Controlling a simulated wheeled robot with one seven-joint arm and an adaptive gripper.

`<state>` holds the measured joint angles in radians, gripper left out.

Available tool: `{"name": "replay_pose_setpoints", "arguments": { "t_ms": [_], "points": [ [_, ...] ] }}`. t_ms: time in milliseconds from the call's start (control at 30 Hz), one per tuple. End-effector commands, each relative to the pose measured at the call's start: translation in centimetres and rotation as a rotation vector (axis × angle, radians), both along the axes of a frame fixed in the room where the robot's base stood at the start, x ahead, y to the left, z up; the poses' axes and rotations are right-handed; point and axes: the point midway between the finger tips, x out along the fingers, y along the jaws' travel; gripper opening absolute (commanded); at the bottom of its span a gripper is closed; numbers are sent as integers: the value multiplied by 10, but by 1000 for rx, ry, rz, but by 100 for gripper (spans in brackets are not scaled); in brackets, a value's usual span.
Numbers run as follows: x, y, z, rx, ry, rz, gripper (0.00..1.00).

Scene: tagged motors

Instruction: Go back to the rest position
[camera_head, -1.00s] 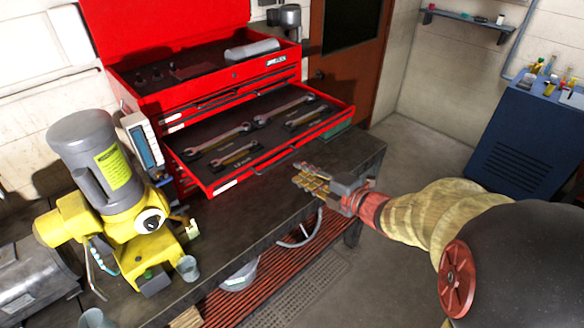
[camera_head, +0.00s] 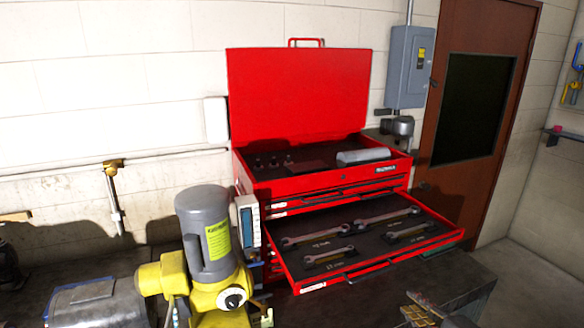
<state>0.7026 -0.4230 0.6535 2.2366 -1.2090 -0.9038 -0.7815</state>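Whether the fingers are apart or together cannot be told. The red tool chest (camera_head: 322,198) stands on the bench with its lid up. Its open drawer (camera_head: 362,268) holds several wrenches (camera_head: 325,233). No object is visible in my gripper.
A yellow and grey motor (camera_head: 207,245) stands left of the chest. A grey metal object (camera_head: 98,302) lies farther left. A brown door (camera_head: 470,100) and a grey electrical box (camera_head: 408,65) are behind on the right. The open drawer juts out over the bench.

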Motion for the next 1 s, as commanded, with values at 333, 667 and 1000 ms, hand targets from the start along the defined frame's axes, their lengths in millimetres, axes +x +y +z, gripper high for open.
{"name": "replay_pose_setpoints", "arguments": {
  "t_ms": [333,667,1000],
  "points": [
    [-68,-125,-52,339,306,-787,23],
    [-160,-76,-47,780,486,-1339,23],
    [-212,81,-9,1098,732,-1358,23]
  ]
}}
